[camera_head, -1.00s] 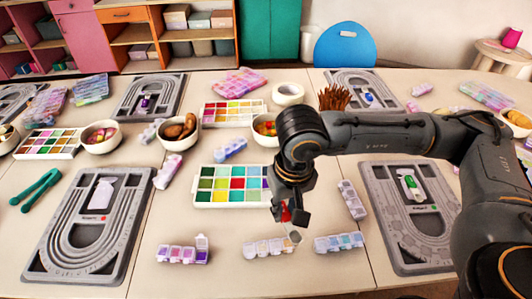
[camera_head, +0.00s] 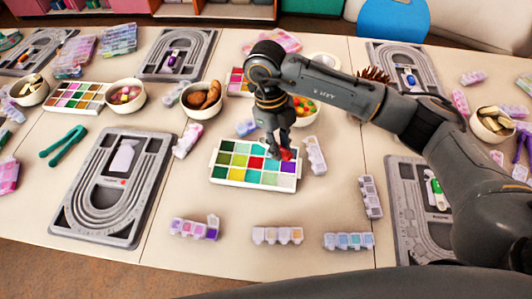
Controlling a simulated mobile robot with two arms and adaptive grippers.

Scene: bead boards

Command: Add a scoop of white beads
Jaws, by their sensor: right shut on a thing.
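My right gripper (camera_head: 283,152) is above the right end of the white paint-box-like tray (camera_head: 215,170) with colored compartments. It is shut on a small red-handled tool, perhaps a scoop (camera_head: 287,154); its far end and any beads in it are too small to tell. A small bead box (camera_head: 277,235) with pale compartments lies at the front middle, apart from the gripper. One with pink and purple beads (camera_head: 195,228) lies to its left and one with blue beads (camera_head: 348,241) to its right. My left gripper is out of view.
A grey bead board (camera_head: 90,235) with a pale bottle-shaped piece lies at the left, beside green tongs (camera_head: 62,145). Another board (camera_head: 408,225) is partly behind my right arm. Bowls (camera_head: 201,112) and bead cases (camera_head: 314,155) stand around the tray. The table between tray and front boxes is clear.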

